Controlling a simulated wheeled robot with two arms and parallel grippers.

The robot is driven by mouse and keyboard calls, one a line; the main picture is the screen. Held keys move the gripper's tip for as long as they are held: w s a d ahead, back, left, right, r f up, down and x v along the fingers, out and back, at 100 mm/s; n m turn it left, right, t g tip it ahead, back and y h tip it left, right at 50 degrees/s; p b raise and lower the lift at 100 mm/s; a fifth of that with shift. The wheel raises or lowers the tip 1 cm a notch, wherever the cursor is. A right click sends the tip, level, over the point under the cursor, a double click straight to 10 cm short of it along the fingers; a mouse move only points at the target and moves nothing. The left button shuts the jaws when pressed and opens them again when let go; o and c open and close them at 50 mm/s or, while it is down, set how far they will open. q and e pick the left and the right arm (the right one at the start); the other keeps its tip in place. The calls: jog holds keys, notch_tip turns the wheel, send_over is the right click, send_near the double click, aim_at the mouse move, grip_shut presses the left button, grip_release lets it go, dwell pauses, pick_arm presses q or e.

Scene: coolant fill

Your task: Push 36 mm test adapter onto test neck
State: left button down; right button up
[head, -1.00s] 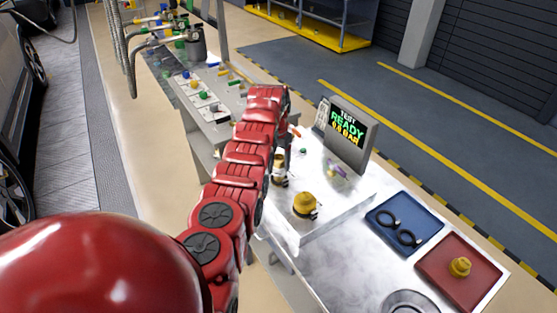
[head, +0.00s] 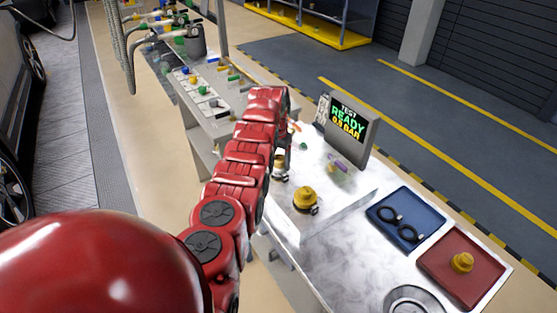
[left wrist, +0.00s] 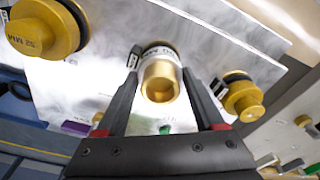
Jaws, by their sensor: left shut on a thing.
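In the left wrist view, my left gripper (left wrist: 160,84) has its two black fingers on either side of a gold cylindrical adapter (left wrist: 161,80), shut on it. The adapter's open round end faces the camera; a white band with partly legible lettering and a dark ring lie behind it. In the head view, the left gripper (head: 283,158) is mostly hidden behind my red arm, above a small gold and white part (head: 280,172). I cannot tell whether the adapter is seated on the test neck. My right gripper is not in view.
A gold cap marked 52 MM (left wrist: 45,28) and another gold cap (left wrist: 243,97) flank the adapter. On the bench are a gold fitting (head: 305,198), a blue tray (head: 425,204) with two black rings, a red tray (head: 485,285) with a gold part, and a display (head: 350,132) reading READY, 0.0 BAR.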

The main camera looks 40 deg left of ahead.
pick_arm(q)
jog(key=shift+f, duration=0.15)
grip_release()
jog(key=shift+r, duration=0.55)
jog(key=r, duration=0.6)
jog(key=r+p, duration=0.1)
jog(key=r, duration=0.3)
jog(key=shift+s, duration=0.4)
notch_tip(320, 180, up, 6)
jog(key=p, duration=0.7)
send_over(277, 160)
jog(key=shift+s+r+p, duration=0.15)
jog(key=shift+s+p, duration=0.05)
jog(key=shift+p, duration=0.25)
